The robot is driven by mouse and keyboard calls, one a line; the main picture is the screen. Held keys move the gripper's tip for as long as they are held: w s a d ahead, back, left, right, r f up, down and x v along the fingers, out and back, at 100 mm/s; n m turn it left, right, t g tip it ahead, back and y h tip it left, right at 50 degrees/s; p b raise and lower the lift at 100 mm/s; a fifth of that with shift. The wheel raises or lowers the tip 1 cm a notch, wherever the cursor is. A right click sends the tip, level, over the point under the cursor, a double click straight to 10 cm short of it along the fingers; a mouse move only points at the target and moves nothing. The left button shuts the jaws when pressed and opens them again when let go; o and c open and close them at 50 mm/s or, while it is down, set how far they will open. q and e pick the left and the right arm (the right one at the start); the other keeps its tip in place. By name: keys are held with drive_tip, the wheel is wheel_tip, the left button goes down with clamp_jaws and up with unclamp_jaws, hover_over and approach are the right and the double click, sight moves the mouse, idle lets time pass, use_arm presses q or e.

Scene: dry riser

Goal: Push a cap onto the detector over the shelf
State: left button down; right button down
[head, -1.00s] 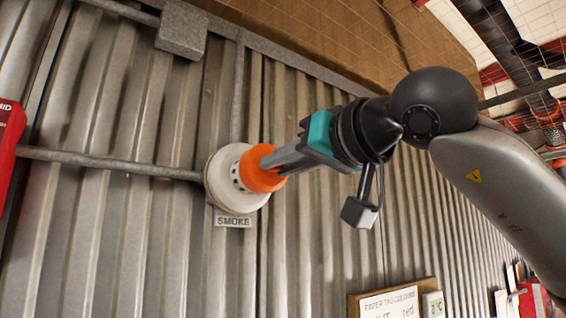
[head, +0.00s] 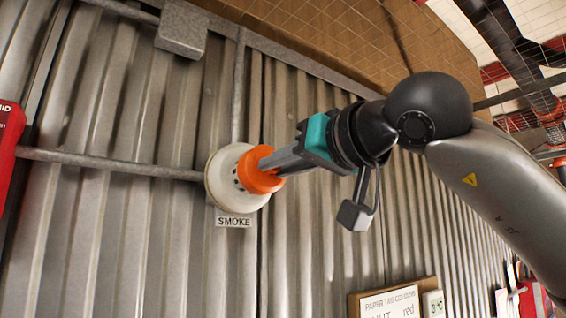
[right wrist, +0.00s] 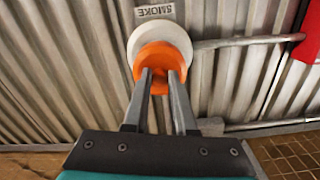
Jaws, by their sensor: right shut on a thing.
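The white round smoke detector (head: 222,180) is on the corrugated wall, with a SMOKE label (head: 234,222) just below it. An orange cap (head: 256,172) is at the detector's front, covering its middle; whether it is fully seated I cannot tell. My right gripper (head: 270,164) is shut on the cap and comes in from the right. In the right wrist view the fingers (right wrist: 161,80) hold the orange cap (right wrist: 160,58) against the white detector (right wrist: 143,34). My left gripper is in neither view.
A conduit (head: 110,164) runs left from the detector and another (head: 239,90) runs up. A grey junction box (head: 182,30) is above left. A red box (head: 10,140) is at the left edge. A notice board (head: 392,300) is at lower right.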

sight(269, 174)
drive_tip(key=shift+p+x, duration=0.8)
drive_tip(key=shift+x, duration=0.85)
drive_tip(key=c, duration=0.6)
unclamp_jaws()
drive_tip(key=shift+c, duration=0.2)
drive_tip(key=shift+s, duration=0.1)
drive_tip(key=shift+s+d+b, duration=0.3)
drive_tip(key=shift+s, duration=0.05)
drive_tip(key=b+v, duration=0.4)
drive_tip(key=v, duration=1)
drive_tip(key=shift+b, duration=0.3)
